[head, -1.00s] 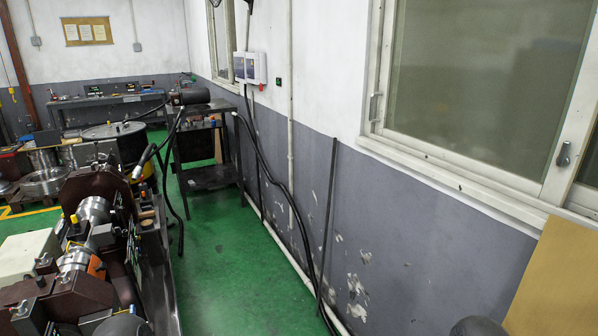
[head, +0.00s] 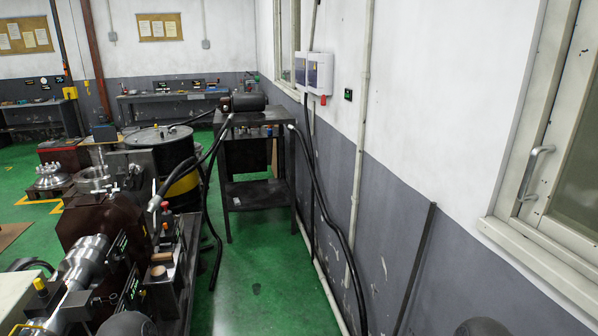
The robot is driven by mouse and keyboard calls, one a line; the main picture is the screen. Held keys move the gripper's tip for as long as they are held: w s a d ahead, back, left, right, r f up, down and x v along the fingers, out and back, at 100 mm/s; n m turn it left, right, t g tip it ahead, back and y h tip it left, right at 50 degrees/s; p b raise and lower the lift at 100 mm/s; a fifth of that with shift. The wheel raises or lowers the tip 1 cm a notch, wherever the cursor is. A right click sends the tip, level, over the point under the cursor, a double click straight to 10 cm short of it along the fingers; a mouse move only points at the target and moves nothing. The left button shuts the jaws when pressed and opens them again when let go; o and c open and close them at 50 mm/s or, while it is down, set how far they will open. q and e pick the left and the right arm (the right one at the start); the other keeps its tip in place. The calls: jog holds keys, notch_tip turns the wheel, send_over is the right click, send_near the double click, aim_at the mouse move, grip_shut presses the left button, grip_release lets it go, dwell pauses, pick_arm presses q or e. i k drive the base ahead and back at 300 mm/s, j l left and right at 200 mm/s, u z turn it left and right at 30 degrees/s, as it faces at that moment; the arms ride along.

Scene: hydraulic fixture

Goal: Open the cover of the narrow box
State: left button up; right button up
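Two pale boxes hang side by side on the wall in the head view, a left wall box (head: 300,70) and a right wall box (head: 320,74). Both have dark panels on their fronts, and their covers look shut. They are small in the picture, and I cannot tell for sure which is the narrow box. Neither of my grippers is in view. Only dark rounded parts, likely of my own arms, show at the bottom edge.
A dark metal table (head: 256,190) stands below the wall boxes, with a black barrel (head: 160,139) to its left. Machinery (head: 105,240) fills the lower left. Green floor (head: 262,275) is clear between it and the wall. Black hoses (head: 330,215) run down the wall.

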aim_at(312, 71)
jog(key=i+u, duration=0.25)
jog(key=i, duration=0.75)
jog(key=i+l+u, duration=0.2)
jog(key=i, duration=0.8)
